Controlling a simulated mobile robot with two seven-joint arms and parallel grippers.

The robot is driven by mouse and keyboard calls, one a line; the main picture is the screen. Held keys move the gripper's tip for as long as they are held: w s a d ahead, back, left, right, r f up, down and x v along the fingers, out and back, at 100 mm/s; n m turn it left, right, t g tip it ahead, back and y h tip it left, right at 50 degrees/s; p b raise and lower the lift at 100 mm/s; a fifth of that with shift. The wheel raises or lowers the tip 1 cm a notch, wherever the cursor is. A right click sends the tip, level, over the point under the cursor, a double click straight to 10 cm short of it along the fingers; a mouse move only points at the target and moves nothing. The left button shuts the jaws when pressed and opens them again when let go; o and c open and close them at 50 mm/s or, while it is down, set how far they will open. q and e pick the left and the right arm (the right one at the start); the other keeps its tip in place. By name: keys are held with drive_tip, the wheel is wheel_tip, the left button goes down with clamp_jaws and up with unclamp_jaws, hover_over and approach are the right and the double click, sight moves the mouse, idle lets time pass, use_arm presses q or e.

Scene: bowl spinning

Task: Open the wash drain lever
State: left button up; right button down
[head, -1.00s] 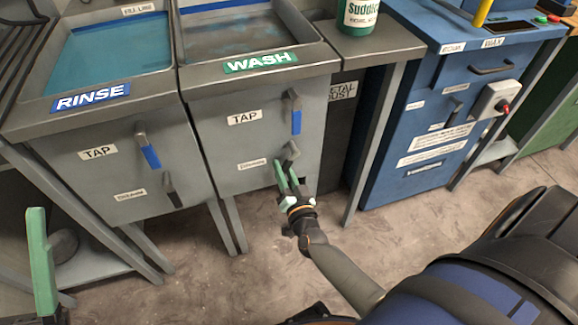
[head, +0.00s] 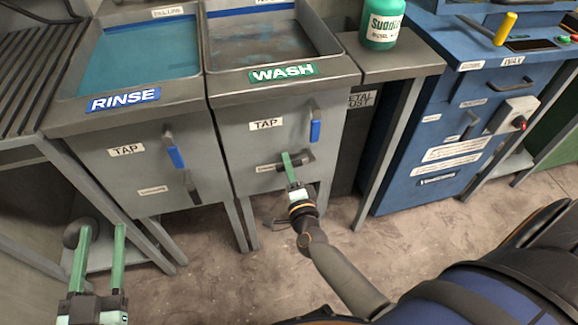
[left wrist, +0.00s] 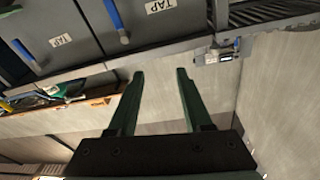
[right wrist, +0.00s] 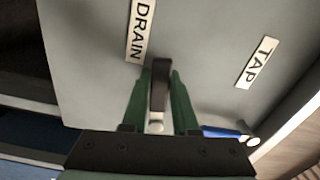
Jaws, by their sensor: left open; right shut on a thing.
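The wash drain lever (head: 308,157) is a dark handle low on the front of the grey wash basin (head: 238,152), beside a small drain label (head: 270,168). It lies close to sideways, roughly along the label's line of text. My right gripper (head: 290,160) is shut on it. In the right wrist view the lever (right wrist: 160,88) sits between the two green fingers, and the drain label (right wrist: 141,30) is beside it. My left gripper (head: 101,232) is open and empty at the lower left, away from the basins.
The blue-handled wash tap lever (head: 315,128) hangs down just above the drain lever. The rinse basin (head: 135,165) stands to the left with its own tap lever (head: 173,152) and drain lever (head: 192,187). A table leg (head: 385,160) and blue cabinet (head: 400,185) stand to the right.

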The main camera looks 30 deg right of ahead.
use_arm(q)
drive_tip(key=shift+a+f+n+g+y, duration=0.1)
drive_tip(key=shift+f+n+g+y, duration=0.3)
drive_tip(key=shift+f, duration=1.05)
use_arm(e)
drive_tip(key=shift+r+m, duration=0.65)
drive_tip(key=shift+m, duration=0.25)
drive_tip(key=shift+w, duration=0.1)
drive_tip(key=c, duration=0.7)
unclamp_jaws()
drive_tip(key=shift+f, duration=0.1)
